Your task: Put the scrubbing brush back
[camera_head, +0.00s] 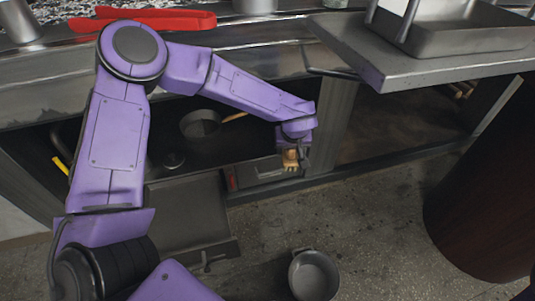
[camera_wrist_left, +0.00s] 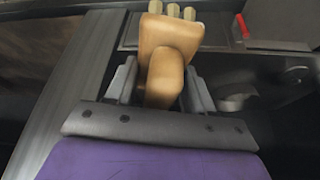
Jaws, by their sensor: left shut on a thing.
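The scrubbing brush (camera_wrist_left: 165,48) is a tan wooden piece with pale stubby ends at the top of the left wrist view. My left gripper (camera_wrist_left: 158,90) is shut on it, with one grey finger on each side. In the head view the left gripper (camera_head: 293,146) hangs at the end of the purple arm, in front of the open lower shelf (camera_head: 240,148), and the brush (camera_head: 290,159) shows small below the fingers. My right gripper is not in view.
Red tongs (camera_head: 150,18) lie on the counter above. A pan (camera_head: 201,124) sits inside the shelf. A grey pot (camera_head: 314,275) stands on the floor. A metal ledge with a tray (camera_head: 455,40) juts out at right, and a dark round object (camera_head: 485,190) stands below it.

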